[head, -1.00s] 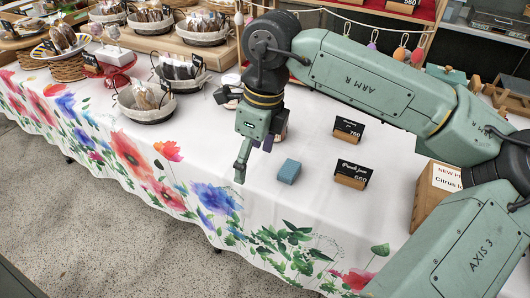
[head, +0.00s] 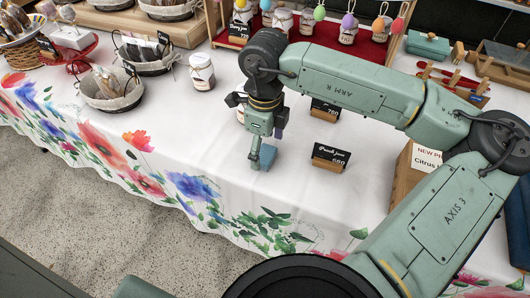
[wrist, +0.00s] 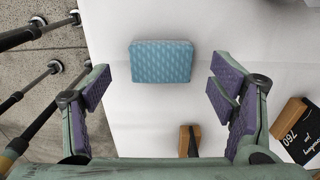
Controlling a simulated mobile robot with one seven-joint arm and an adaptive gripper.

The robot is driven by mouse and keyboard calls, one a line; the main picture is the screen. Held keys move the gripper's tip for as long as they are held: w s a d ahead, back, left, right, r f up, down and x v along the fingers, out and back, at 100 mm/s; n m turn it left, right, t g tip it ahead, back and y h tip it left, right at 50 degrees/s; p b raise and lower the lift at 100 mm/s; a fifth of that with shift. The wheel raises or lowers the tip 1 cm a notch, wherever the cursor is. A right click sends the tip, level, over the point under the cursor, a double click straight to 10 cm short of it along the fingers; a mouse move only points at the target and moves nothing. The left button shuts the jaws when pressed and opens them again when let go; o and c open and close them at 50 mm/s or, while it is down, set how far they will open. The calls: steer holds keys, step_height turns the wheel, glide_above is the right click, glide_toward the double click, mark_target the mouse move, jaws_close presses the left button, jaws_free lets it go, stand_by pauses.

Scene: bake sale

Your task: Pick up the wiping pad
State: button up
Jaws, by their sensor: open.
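The wiping pad (wrist: 161,62) is a small blue block with a patterned face, lying on the white tablecloth. In the wrist view it lies ahead of my gripper (wrist: 160,88), between the lines of the two fingers and apart from both. My gripper is open, with purple finger pads and nothing between them. In the head view the gripper (head: 258,164) hangs over the table, and its fingers hide part of the pad (head: 268,155) behind them.
Price signs stand close by: the "Peach jam" sign (head: 330,157) to the right and another (head: 325,110) behind. A jar (head: 202,72) and a basket (head: 110,90) stand to the left. The table's front edge is near, with floor beyond.

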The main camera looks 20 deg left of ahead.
mark_target(265, 154)
steer(key=shift+f, duration=1.2)
steer(key=shift+c, duration=0.6)
steer(key=c, duration=0.9)
steer(key=shift+r, duration=0.1)
step_height(265, 154, up, 10)
steer(key=b, duration=0.1)
steer(key=shift+b, duration=0.3)
steer(key=o, duration=0.3)
steer(key=c, duration=0.4)
